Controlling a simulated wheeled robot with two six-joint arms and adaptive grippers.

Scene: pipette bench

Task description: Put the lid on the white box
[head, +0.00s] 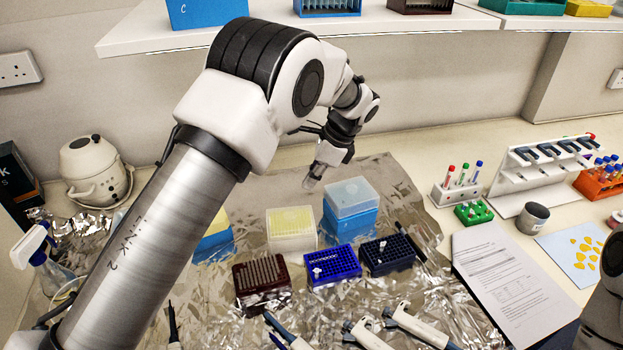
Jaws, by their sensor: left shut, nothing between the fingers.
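The white box (291,234) stands on the foil in the middle of the bench, with its top uncovered and pale yellow contents showing. A clear, pale lid (351,195) sits on top of the blue box (349,226), just right of the white box. No separate loose lid can be made out. My left gripper (312,182) is shut and empty, pointing down above and behind the white box, left of the clear lid and apart from both. My right gripper is out of view; only a part of my right arm shows at the right edge.
Brown (262,277), blue (331,265) and dark navy (387,254) racks stand in front of the boxes. Several pipettes lie near the front. Another blue box (214,243) is partly hidden by my left arm. A shelf (400,22) overhangs behind; tube racks (458,187) stand right.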

